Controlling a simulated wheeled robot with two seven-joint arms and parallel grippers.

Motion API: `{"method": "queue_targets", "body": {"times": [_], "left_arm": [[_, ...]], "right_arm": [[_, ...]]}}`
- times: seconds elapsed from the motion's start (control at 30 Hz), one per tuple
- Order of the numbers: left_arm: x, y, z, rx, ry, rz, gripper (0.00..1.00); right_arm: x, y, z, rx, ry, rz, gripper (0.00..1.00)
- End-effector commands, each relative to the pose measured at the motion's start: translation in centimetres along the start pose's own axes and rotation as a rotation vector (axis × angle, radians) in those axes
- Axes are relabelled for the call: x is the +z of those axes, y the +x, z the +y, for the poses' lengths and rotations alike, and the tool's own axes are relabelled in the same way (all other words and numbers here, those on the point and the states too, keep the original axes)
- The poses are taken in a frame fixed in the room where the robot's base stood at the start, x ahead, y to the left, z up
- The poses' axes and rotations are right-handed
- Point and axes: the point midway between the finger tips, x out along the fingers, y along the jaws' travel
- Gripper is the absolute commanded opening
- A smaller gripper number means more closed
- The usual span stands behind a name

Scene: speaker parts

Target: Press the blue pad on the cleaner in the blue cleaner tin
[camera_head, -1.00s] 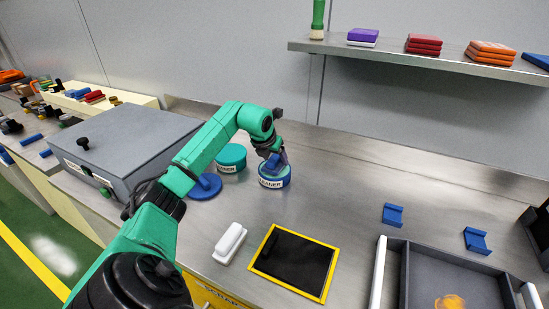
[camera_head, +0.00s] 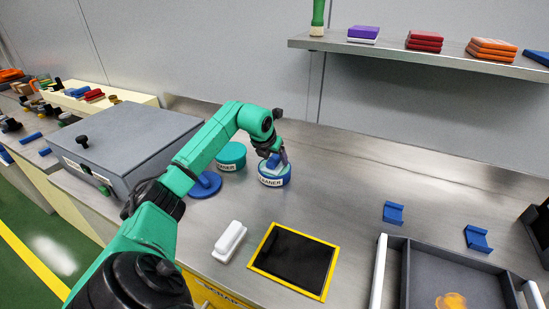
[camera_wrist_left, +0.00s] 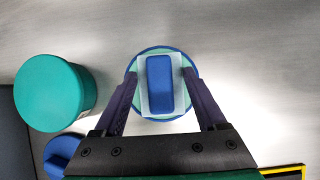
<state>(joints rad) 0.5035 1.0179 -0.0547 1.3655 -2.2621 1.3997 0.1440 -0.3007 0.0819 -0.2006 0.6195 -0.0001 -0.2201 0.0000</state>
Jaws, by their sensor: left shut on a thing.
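The blue cleaner tin (camera_head: 274,181) stands open on the steel bench; its round blue rim shows in the left wrist view (camera_wrist_left: 160,49). The blue pad (camera_wrist_left: 160,84), a blue grip block on a pale flat base, is over the tin's mouth in that view. My left gripper (camera_wrist_left: 160,74) points down with a finger at each side of the pad and is shut on it. In the head view the pad's lower edge is at the tin's opening; whether it touches the cleaner inside cannot be told. My right gripper is not in view.
A teal cleaner tin (camera_head: 231,157) stands left of the blue tin, with a flat blue disc (camera_head: 206,185) in front of it. A grey box (camera_head: 125,140) is further left. A white-handled block (camera_head: 229,241) and a yellow-edged black mat (camera_head: 293,262) lie in front.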

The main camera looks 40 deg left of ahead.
Motion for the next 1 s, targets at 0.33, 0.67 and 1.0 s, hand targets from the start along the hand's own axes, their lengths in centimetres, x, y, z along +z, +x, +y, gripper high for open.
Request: {"method": "queue_targets", "body": {"times": [0.33, 0.67, 1.0], "left_arm": [[0.6, -1.1, 0.0, 0.000, 0.001, 0.003, 0.29], [2.3, -4.1, 0.0, 0.001, 0.000, 0.001, 0.29], [3.5, -6.2, 0.0, 0.000, 0.000, 0.002, 0.29]], "right_arm": [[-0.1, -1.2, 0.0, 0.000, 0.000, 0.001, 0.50], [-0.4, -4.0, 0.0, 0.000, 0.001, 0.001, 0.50], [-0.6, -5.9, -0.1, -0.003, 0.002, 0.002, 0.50]]}}
